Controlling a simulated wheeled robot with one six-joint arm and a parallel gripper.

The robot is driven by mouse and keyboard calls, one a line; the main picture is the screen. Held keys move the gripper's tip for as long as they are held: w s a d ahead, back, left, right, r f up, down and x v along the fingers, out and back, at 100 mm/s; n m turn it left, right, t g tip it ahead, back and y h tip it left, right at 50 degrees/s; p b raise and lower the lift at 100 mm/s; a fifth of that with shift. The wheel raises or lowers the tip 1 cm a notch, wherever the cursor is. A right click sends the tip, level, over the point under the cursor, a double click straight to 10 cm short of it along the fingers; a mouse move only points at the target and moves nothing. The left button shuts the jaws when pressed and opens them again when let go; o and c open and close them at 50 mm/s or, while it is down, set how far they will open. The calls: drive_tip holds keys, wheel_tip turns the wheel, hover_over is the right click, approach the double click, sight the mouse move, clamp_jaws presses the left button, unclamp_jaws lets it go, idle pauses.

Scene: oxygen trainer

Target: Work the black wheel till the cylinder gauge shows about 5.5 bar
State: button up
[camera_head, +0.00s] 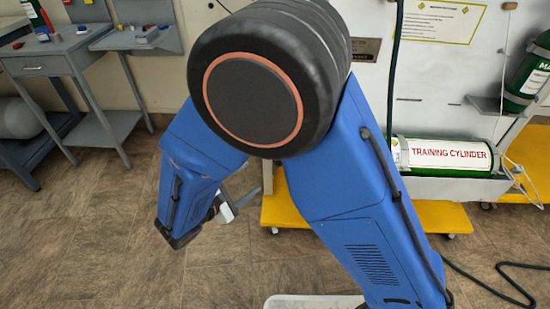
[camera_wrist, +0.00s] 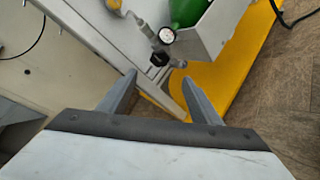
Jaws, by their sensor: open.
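In the wrist view, a small round gauge with a white face (camera_wrist: 167,35) sits on metal fittings at the end of a green cylinder (camera_wrist: 188,10). Its reading is too small to tell. A small black part (camera_wrist: 158,59), perhaps the black wheel, shows just below the gauge, in line with the gap between my fingers. My gripper (camera_wrist: 160,77) is open and empty, with its fingertips apart from the fittings as far as I can tell. In the head view, the green cylinder labelled TRAINING CYLINDER (camera_head: 450,154) lies on its side; my arm hides its left end and the gauge.
A white panel stand on a yellow base (camera_head: 440,215) carries the cylinder. Another green cylinder (camera_head: 525,80) stands at the right. A black cable (camera_head: 500,285) lies on the floor at the right. Grey workbenches (camera_head: 60,60) stand at the left. The brown floor between is clear.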

drive_tip(key=x, duration=1.7)
drive_tip(key=shift+w, duration=0.2)
drive_tip(key=c, duration=1)
drive_tip(key=shift+c, duration=0.2)
drive_tip(key=shift+n, duration=0.3)
drive_tip(key=shift+n+g+h, duration=0.3)
drive_tip(key=shift+n+g, duration=0.4)
drive_tip(key=shift+n, duration=0.2)
drive_tip(key=shift+n+g+h, duration=0.6)
drive_tip(key=shift+n+g, duration=0.2)
drive_tip(key=shift+n, duration=0.6)
